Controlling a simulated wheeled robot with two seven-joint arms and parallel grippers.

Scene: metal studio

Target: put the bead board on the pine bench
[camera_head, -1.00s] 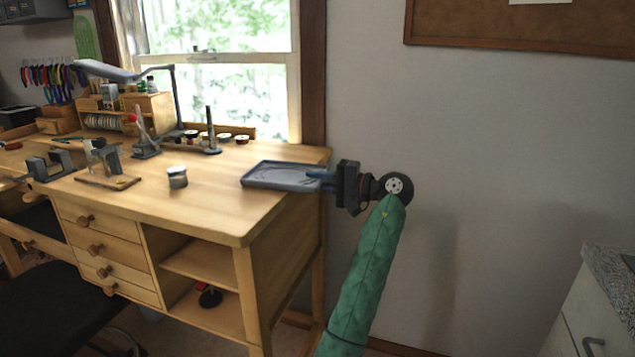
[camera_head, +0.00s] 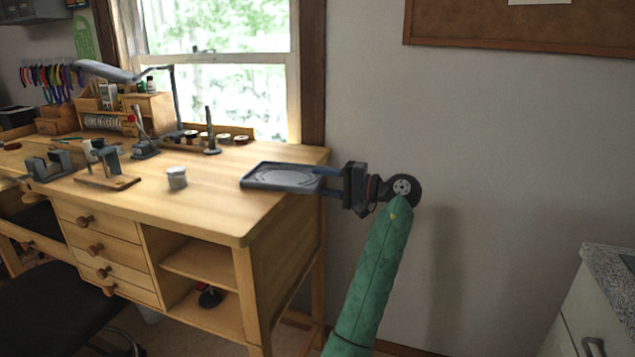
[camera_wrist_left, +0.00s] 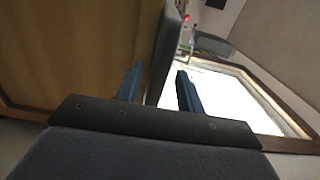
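The bead board (camera_head: 285,178), a grey shallow tray with curved grooves, lies flat at the right end of the pine bench (camera_head: 220,205) top, near the window. My left gripper (camera_head: 328,181) is at the board's right end, its blue fingers spread apart, one above and one below the board's level. In the left wrist view, the two fingers (camera_wrist_left: 158,88) stand apart with the board (camera_wrist_left: 168,50) edge-on between them; I see no clear grip. The bench's wood (camera_wrist_left: 80,45) fills the left of that view. My right gripper is out of view.
A small stand (camera_head: 108,165), a grey vise-like block (camera_head: 48,165) and a lamp (camera_head: 172,95) are further left and back. The bench's front right top is clear. A grey-topped cabinet (camera_head: 600,290) is at right.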

